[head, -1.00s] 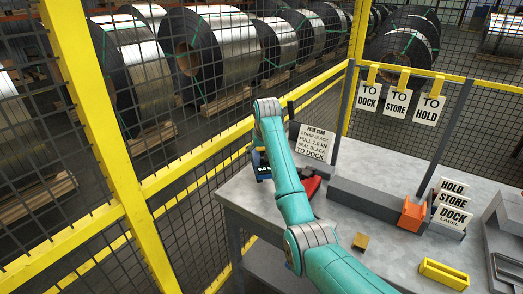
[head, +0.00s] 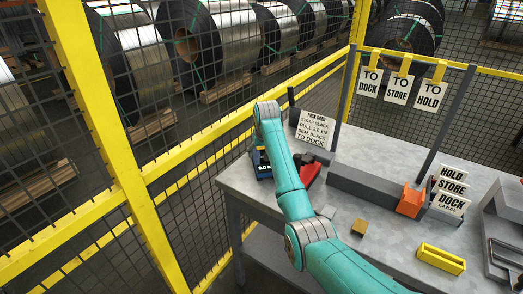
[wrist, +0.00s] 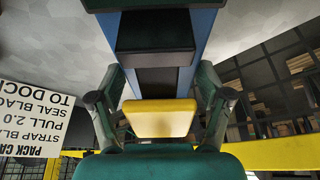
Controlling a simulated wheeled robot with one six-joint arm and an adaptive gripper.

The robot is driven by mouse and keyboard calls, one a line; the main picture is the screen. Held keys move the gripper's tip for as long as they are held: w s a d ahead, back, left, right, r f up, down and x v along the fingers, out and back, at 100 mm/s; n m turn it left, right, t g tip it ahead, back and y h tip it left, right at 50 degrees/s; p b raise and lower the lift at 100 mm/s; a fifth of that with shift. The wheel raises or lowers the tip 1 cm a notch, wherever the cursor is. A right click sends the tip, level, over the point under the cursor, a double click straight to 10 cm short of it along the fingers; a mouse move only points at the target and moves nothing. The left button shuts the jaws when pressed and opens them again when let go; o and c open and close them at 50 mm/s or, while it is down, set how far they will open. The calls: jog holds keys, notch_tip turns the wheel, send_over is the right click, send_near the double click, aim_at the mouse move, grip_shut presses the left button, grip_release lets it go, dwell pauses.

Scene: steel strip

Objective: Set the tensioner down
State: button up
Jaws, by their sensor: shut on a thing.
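The tensioner (head: 263,167) is a blue and black tool with a small lit readout, at the far left corner of the grey bench, partly behind my arm. In the wrist view the tensioner (wrist: 204,35) shows its blue sides, a black block and a yellow part. My gripper (wrist: 162,108) has one finger on each side of the tool and is shut on it. In the head view my arm hides the fingers. I cannot tell whether the tool's underside touches the bench.
A red tool (head: 310,174) lies just right of the tensioner. The pack card (head: 311,130) stands behind it. The bench (head: 355,155) also bears a grey block (head: 365,188), an orange piece (head: 410,202) and a yellow holder (head: 441,259). A mesh fence (head: 190,170) borders the left.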

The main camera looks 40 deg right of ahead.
jog(key=shift+f, duration=0.1)
dwell(0.7)
jog(key=o, duration=1.8)
jog(key=shift+c, duration=0.2)
jog(key=shift+f, duration=0.3)
jog(key=v, duration=1.2)
jog(key=shift+r, duration=0.2)
